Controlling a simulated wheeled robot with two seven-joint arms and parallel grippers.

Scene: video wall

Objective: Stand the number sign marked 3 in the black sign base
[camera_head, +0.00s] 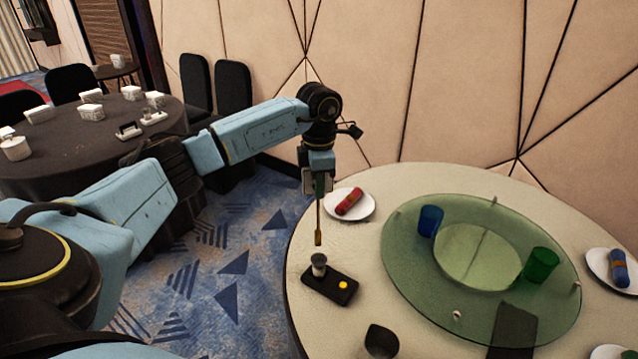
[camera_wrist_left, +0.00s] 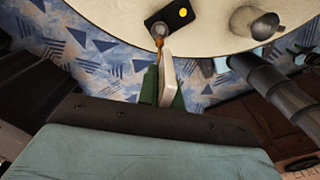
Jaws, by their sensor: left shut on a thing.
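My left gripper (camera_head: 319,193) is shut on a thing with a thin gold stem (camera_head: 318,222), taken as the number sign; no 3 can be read. In the left wrist view a white slab (camera_wrist_left: 167,78) shows between the green fingers, with the gold stem beyond it. The stem points down, its lower end above the far left end of a black block (camera_head: 338,292), likely the sign base, with a small grey cup-like piece (camera_head: 319,262) and a yellow disc (camera_head: 343,285).
The block lies near the left edge of the round cream table (camera_head: 304,254). A plate (camera_head: 363,210) with a red roll is behind it, a dark cup (camera_head: 381,340) in front. A green glass turntable (camera_head: 405,273) with blue and green cups fills the middle.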

